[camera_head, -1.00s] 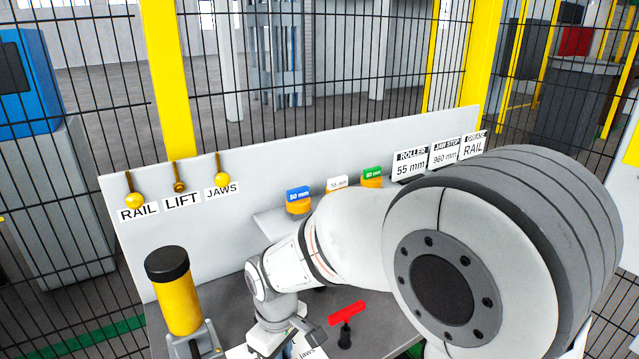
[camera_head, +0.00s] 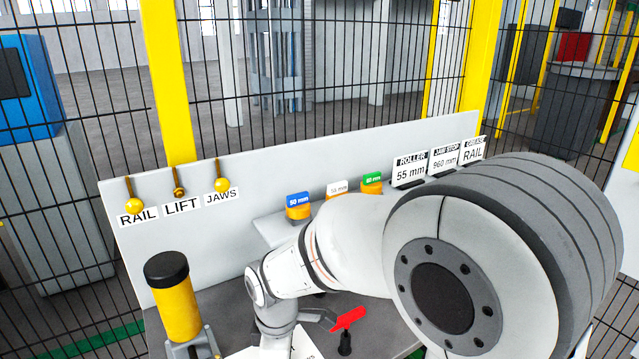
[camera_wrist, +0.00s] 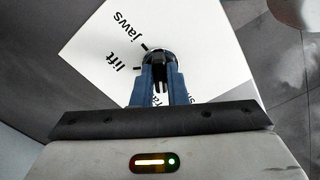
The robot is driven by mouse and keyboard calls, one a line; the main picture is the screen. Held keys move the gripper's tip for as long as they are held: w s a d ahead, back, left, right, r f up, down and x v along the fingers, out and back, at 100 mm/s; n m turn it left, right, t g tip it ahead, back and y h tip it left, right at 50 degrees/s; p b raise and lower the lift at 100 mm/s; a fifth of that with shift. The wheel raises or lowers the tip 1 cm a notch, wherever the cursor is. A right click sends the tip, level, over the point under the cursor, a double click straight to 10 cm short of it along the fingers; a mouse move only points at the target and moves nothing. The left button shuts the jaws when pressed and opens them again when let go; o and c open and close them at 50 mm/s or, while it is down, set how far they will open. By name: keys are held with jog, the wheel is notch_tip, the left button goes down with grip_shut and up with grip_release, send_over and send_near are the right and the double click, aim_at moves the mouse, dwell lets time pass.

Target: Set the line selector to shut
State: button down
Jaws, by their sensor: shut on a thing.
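The line selector (camera_wrist: 158,57) is a dark round knob on a white label plate (camera_wrist: 95,45), in the wrist view. The words "jaws" and "lift" read on the plate beside it, and parts of other words show close to the fingers. Short black marks stand around the knob. My gripper (camera_wrist: 155,78) has its two blue fingers shut on the knob, covering part of it. I cannot tell which word the knob points to. In the head view the plate (camera_head: 303,345) shows at the bottom edge, while my arm and the frame edge hide the selector.
A red T-handle (camera_head: 348,318) stands right of my wrist. A yellow cylinder with a black cap (camera_head: 175,295) stands at the left.

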jog(key=shift+n, duration=1.3)
jog(key=n, duration=0.3)
jog(key=c, duration=1.9)
grip_release()
jog(key=shift+n, duration=0.5)
jog(key=o, duration=0.6)
jog(key=shift+r+p, duration=2.6)
jog(key=shift+r, duration=0.95)
